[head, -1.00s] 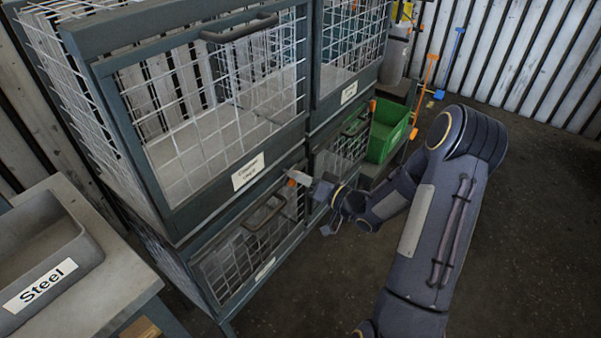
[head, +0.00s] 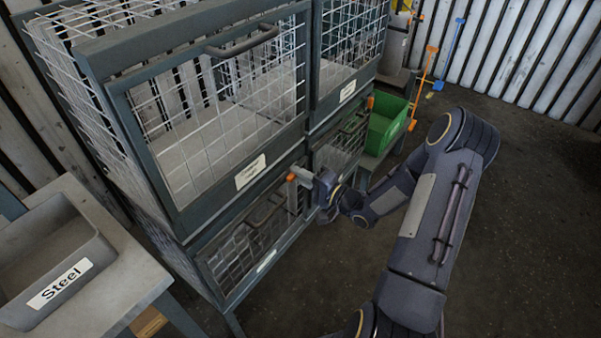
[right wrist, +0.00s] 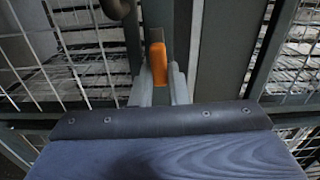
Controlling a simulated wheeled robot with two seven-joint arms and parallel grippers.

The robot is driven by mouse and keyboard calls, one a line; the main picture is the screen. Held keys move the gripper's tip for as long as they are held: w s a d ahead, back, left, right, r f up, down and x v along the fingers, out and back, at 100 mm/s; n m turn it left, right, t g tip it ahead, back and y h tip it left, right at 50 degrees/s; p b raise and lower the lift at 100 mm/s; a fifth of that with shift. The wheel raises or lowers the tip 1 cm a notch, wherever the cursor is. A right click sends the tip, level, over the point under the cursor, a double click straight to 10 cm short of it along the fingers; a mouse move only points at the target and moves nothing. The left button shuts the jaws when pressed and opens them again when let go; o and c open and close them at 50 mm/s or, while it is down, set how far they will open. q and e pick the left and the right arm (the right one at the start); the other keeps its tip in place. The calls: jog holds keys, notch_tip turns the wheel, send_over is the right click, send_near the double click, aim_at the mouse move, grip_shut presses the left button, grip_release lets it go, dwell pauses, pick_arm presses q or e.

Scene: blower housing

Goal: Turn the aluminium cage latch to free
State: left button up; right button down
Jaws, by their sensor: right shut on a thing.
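A two-by-two stack of wire cages with blue-grey frames fills the middle of the head view. An orange latch handle (head: 291,177) is at the upper right of the lower left cage (head: 222,262). It also shows in the right wrist view (right wrist: 158,62). My right gripper (head: 302,176) is shut on this latch, with one grey finger on each side of it in the right wrist view (right wrist: 160,88). The lower cage's label (head: 267,261) is too small to read. My left gripper is not in view.
The upper left cage (head: 150,180) juts over the latch. Another orange latch (head: 370,102) is on the lower right cage. A green bin (head: 385,125) stands beyond the cages. A grey "Steel" tray (head: 52,262) is on a bench at left. The floor at right is clear.

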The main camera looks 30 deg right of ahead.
jog(key=shift+m, duration=0.4)
jog(key=c, duration=1.4)
grip_release()
jog(key=shift+s, duration=0.1)
jog(key=v, duration=0.7)
jog(key=shift+s+d, duration=0.15)
jog(key=shift+s, duration=0.15)
